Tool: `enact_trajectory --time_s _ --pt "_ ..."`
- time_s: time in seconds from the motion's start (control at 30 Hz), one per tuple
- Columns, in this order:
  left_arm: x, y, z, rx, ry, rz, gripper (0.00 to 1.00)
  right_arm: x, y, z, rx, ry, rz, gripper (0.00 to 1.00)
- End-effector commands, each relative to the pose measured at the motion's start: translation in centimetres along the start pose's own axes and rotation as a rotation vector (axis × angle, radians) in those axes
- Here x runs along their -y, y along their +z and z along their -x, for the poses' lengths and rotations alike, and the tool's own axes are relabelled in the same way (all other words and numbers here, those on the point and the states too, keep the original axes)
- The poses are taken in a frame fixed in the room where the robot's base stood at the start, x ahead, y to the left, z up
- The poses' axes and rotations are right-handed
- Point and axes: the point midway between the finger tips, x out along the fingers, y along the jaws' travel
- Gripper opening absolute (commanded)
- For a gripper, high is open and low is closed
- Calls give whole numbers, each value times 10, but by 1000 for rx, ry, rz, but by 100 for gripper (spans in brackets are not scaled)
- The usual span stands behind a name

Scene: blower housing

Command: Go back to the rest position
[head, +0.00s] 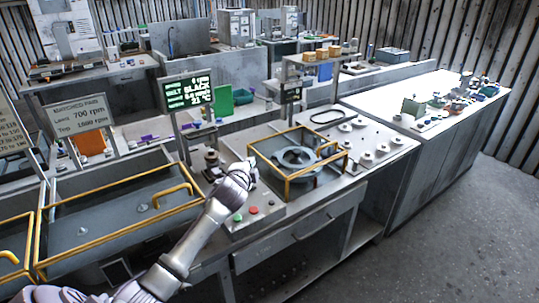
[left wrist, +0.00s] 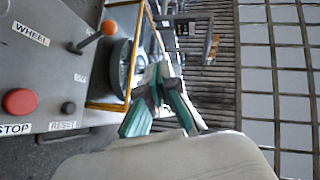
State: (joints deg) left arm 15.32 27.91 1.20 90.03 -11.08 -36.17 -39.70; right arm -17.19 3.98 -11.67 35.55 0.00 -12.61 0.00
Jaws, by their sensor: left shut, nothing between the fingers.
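My left arm comes in from the lower left in the head view, and its gripper (head: 248,167) is over the control panel (head: 262,207), beside the yellow-railed frame. In the left wrist view the gripper (left wrist: 162,72) has its green-sided fingers together with nothing between them. The grey round blower housing (head: 295,158) sits inside the yellow-railed frame (head: 318,172); part of it also shows in the left wrist view (left wrist: 121,68). My right gripper is in neither view.
The panel carries a red STOP button (left wrist: 20,102), a RESET button (left wrist: 68,107) and an orange-tipped WHEEL lever (left wrist: 109,28). Yellow-railed bins (head: 110,215) stand at left. A lit display (head: 189,92) stands behind. Open floor (head: 450,235) lies at right.

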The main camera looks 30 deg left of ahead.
Motion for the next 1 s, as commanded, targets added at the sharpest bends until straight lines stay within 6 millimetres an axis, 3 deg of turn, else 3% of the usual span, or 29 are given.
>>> enact_trajectory --time_s 0.23,0.37,0.47,0.6,0.7,0.8,1.0 --pt "-3 0 3 1 7 5 0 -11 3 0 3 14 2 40" --pt "-36 -8 22 5 76 58 0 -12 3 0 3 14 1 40" --pt "-86 -18 57 24 190 150 0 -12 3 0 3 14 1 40" --pt "-161 -30 133 90 395 318 0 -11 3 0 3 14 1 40" --pt "-202 -36 193 159 537 435 0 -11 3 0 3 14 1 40" --pt "-227 -38 243 226 644 526 0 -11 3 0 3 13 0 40" --pt "-251 -40 316 338 790 644 0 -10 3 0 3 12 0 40"
